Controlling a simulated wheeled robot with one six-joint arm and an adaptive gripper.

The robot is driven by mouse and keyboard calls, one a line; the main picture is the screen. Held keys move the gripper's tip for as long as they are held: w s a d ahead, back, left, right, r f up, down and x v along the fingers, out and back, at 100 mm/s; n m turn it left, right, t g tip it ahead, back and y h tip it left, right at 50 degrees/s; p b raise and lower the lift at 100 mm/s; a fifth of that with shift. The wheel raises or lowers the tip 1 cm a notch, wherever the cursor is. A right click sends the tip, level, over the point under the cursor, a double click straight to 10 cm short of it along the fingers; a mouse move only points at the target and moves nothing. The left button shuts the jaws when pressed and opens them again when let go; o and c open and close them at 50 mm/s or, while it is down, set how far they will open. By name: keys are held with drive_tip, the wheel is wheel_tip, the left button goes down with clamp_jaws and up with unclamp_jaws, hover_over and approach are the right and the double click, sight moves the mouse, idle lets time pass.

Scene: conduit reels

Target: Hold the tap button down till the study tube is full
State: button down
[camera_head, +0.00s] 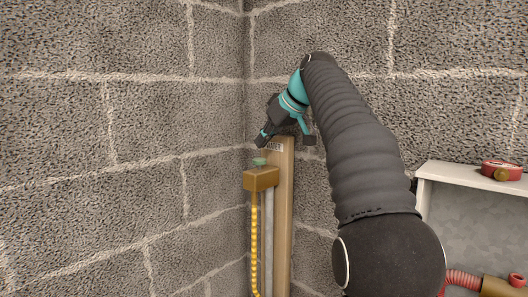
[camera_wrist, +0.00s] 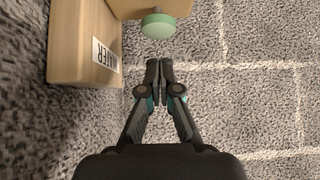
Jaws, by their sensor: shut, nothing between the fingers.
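The tap's green button (camera_head: 260,161) sits on top of a brass-coloured tap block (camera_head: 261,179), which is fixed to a wooden post (camera_head: 284,185). In the wrist view the round green button (camera_wrist: 158,26) lies just beyond my fingertips, with a gap between. My gripper (camera_head: 262,140) is above the button in the head view, pointing down and to the left. Its fingers are shut and empty, seen together in the wrist view (camera_wrist: 159,68). A yellow beaded line (camera_head: 254,235) hangs from the block beside a grey vertical tube (camera_head: 267,240). I cannot tell which is the study tube or its fill level.
A pale shelf (camera_head: 470,176) at the right holds a red round item (camera_head: 501,170); a red hose (camera_head: 463,279) is below.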

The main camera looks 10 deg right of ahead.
sight(263, 159)
drive_tip(key=shift+s+f+b, duration=0.1)
drive_tip(key=shift+f+b, duration=0.35)
drive_tip(key=shift+f, duration=0.9)
drive_tip(key=shift+f+b, duration=0.5)
drive_tip(key=shift+f, duration=0.8)
idle(0.9)
drive_tip(key=shift+r, duration=0.1)
idle(1.3)
wheel_tip(263, 159, up, 4)
drive_tip(key=p, duration=0.2)
drive_tip(key=shift+p, duration=0.4)
drive_tip(key=v, duration=1)
drive_tip(key=shift+r, duration=0.3)
